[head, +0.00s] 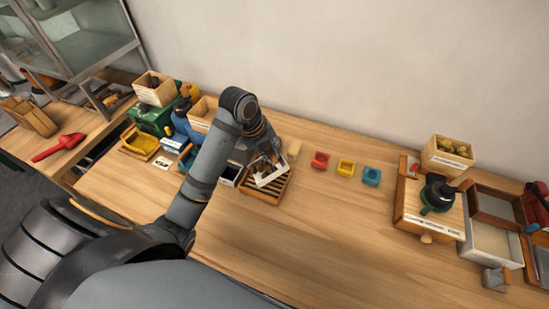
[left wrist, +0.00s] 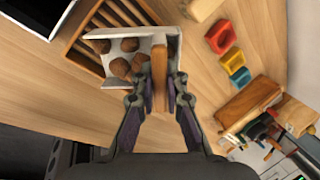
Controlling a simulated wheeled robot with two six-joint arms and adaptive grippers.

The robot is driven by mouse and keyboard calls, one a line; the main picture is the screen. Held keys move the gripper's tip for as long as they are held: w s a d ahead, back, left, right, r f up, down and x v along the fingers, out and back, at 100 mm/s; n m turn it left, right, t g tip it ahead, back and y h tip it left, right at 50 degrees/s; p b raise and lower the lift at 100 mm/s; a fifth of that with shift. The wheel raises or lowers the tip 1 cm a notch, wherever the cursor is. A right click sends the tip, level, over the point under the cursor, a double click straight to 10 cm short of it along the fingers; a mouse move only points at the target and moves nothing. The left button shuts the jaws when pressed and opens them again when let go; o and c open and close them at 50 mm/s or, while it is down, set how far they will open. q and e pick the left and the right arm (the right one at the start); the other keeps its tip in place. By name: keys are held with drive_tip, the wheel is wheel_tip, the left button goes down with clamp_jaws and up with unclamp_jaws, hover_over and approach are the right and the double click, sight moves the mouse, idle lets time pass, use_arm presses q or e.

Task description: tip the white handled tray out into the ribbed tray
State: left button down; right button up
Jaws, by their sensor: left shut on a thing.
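The white handled tray (left wrist: 115,33) holds several brown chestnuts (left wrist: 121,67) in the left wrist view. It also shows in the head view (head: 272,178), partly hidden by my gripper. My left gripper (left wrist: 160,92) is shut on its upright wooden handle (left wrist: 160,65). In the head view my left gripper (head: 262,160) is above the ribbed tray (head: 268,198), a wooden tray with slats. The white tray is over part of the ribbed tray; the exact gap between them cannot be told. The ribbed tray also shows behind it in the left wrist view (left wrist: 83,42). My right gripper is not in view.
Small red (head: 320,160), yellow (head: 346,168) and blue (head: 371,176) cups stand right of the ribbed tray. The front middle of the table is clear.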

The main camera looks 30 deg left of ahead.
use_arm(q)
drive_tip(key=shift+s+a+r+t+h+p, duration=0.35)
drive_tip(key=shift+a+t+p, duration=0.1)
drive_tip(key=shift+p, duration=0.1)
drive_tip(key=shift+s+a+r+p, duration=0.1)
drive_tip(key=shift+s+r+p, duration=0.05)
drive_tip(key=shift+s+p, duration=0.15)
drive_tip(key=shift+s+a+t+h, duration=0.15)
drive_tip(key=shift+a+t+h, duration=0.1)
drive_tip(key=shift+a+t, duration=0.1)
drive_tip(key=shift+s+r+h+p, duration=0.1)
drive_tip(key=shift+s+h+p, duration=0.2)
drive_tip(key=s+t+h+p, duration=0.1)
drive_tip(key=p, duration=0.2)
drive_tip(key=s+a+t+h+p, duration=0.1)
drive_tip(key=t+p, duration=0.1)
drive_tip(key=p, duration=0.2)
drive_tip(key=shift+a+r, duration=0.25)
drive_tip(key=shift+r, duration=0.05)
